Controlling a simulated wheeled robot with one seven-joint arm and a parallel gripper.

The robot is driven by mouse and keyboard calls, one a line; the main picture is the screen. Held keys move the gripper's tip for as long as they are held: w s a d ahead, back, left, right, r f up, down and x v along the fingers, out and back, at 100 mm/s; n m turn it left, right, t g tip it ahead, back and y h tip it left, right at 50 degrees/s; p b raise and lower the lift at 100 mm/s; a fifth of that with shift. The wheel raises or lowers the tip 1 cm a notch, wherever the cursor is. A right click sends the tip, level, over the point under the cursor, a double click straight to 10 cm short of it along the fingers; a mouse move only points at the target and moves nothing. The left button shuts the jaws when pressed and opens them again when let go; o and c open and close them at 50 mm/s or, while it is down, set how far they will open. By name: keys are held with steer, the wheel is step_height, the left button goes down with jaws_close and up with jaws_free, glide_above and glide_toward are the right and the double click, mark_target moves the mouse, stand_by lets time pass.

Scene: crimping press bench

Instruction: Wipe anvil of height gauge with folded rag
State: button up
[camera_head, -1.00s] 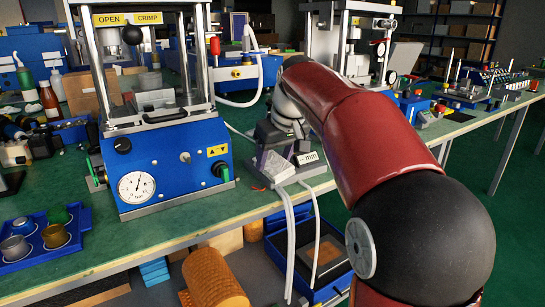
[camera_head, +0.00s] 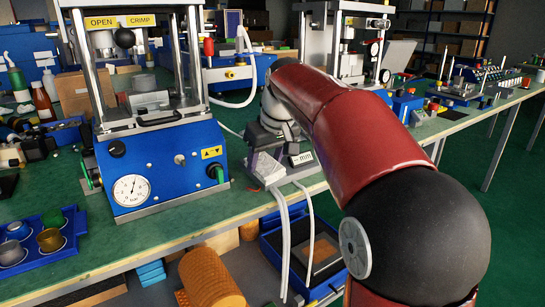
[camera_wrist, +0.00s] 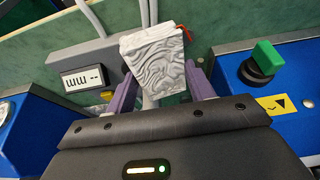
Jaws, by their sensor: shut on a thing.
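The folded rag (camera_wrist: 158,62) is grey-white and creased, with a red loop at its corner in the wrist view. My gripper (camera_wrist: 165,88) is shut on it, with a purple finger on each side. In the head view the rag (camera_head: 268,168) and my gripper (camera_head: 271,145) are low over the height gauge (camera_head: 300,160). The gauge is grey with a small "mm" display, which also shows left of the rag in the wrist view (camera_wrist: 82,80). The anvil is not clearly visible; the rag and gripper cover that area. I cannot tell whether the rag touches it.
A blue crimping press (camera_head: 160,165) with a dial stands close on the left. Its green knob (camera_wrist: 266,57) is right of my gripper in the wrist view. Pale hoses (camera_head: 283,240) hang over the bench's front edge. A blue tray (camera_head: 40,245) with cups is at front left.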

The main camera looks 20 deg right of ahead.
steer(key=shift+a+r, duration=0.15)
steer(key=shift+a, duration=0.05)
steer(key=shift+w+d+p, duration=0.2)
steer(key=shift+d+p, duration=0.05)
steer(key=shift+d, duration=0.55)
steer(key=shift+w+d+p, duration=0.15)
steer(key=shift+d+p, duration=0.05)
steer(key=shift+d, duration=0.55)
steer(key=shift+s+a, duration=0.2)
steer(key=shift+a, duration=0.35)
steer(key=shift+s+a, duration=0.2)
steer(key=shift+a, duration=0.35)
steer(key=shift+a+f, duration=0.25)
steer(key=shift+a, duration=0.1)
steer(key=o, duration=0.9)
steer(key=shift+r, duration=0.4)
